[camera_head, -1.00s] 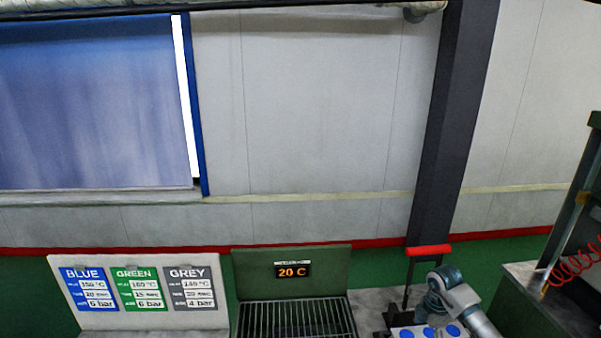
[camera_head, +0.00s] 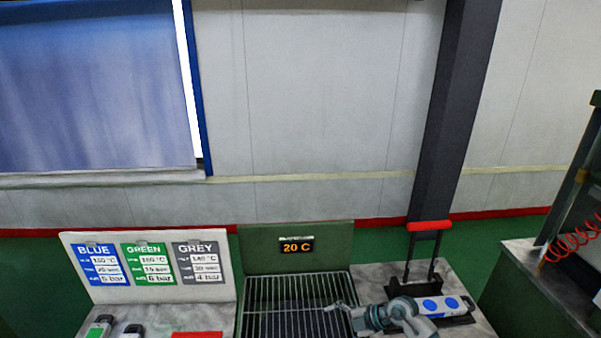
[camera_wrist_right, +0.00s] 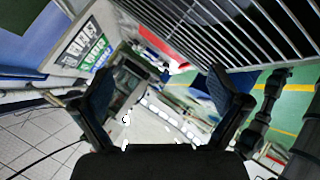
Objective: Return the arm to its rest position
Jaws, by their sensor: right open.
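My right arm (camera_head: 402,312) reaches across the bench at the lower right of the head view. Its gripper (camera_head: 342,309) is over the right edge of the metal grill (camera_head: 290,312). In the right wrist view the gripper (camera_wrist_right: 158,92) has its two dark fingers spread wide, with nothing held between them. The grill's bars also show at the top right of that view (camera_wrist_right: 235,35). My left gripper is in neither view.
A white block with blue discs (camera_head: 450,304) and a red-handled press (camera_head: 428,226) stand right of the grill. A sign board (camera_head: 150,287) and a 20 C display (camera_head: 297,246) stand at the back. A green cabinet (camera_head: 535,285) is at far right.

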